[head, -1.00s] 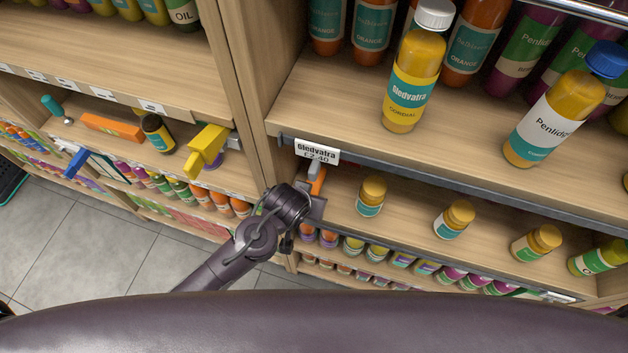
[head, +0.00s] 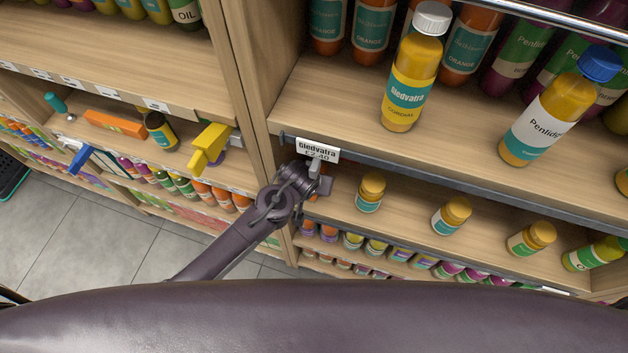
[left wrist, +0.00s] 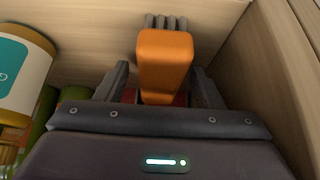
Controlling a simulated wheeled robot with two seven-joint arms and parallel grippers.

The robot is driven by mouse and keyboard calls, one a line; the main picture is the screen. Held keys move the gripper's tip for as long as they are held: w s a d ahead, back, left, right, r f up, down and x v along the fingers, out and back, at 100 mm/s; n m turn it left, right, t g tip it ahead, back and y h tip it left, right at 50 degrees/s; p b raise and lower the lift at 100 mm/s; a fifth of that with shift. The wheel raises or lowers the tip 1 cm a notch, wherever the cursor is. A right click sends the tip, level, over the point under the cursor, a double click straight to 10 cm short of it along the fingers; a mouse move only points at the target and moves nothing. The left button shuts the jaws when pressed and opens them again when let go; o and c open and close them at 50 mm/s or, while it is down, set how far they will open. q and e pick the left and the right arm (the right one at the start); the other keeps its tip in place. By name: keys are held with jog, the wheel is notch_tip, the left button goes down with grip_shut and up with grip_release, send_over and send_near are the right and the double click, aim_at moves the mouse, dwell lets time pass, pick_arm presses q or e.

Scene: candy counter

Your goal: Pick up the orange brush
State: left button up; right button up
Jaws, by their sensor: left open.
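The orange brush (left wrist: 165,58) shows in the left wrist view, with a block-like orange body and grey ridged bristles at its far end. It is on the lower shelf, close to the wooden side wall. My left gripper (left wrist: 160,84) is open, with one dark finger on each side of the brush; I cannot tell whether either touches it. In the head view my left gripper (head: 317,180) reaches into the shelf under the Gledvatra price tag and hides most of the brush. My right gripper is not in view.
The shelf edge with the price tag (head: 317,150) is just above my left gripper. A small yellow-capped bottle (head: 370,192) stands to its right, with similar bottles farther along. A wooden upright (head: 245,90) is on its left. A yellow object (head: 209,148) sticks out from the left shelf.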

pick_arm(q)
jog(key=shift+f, duration=0.3)
dwell(0.4)
jog(key=c, duration=1.1)
jog(key=shift+r, duration=0.1)
jog(key=shift+r, duration=0.45)
jog(key=b+v, duration=0.1)
jog(key=v, duration=0.1)
jog(key=shift+w+r+b, duration=0.1)
jog(key=shift+r+b, duration=0.3)
jog(key=shift+r, duration=0.05)
jog(key=s+a+b, duration=0.2)
jog(key=s, duration=0.6)
jog(key=s+a+b, duration=0.1)
jog(key=s+a, duration=0.2)
jog(key=s, duration=0.5)
jog(key=shift+s+r+b, duration=0.15)
jog(key=shift+r+b, duration=0.05)
jog(key=shift+b, duration=0.15)
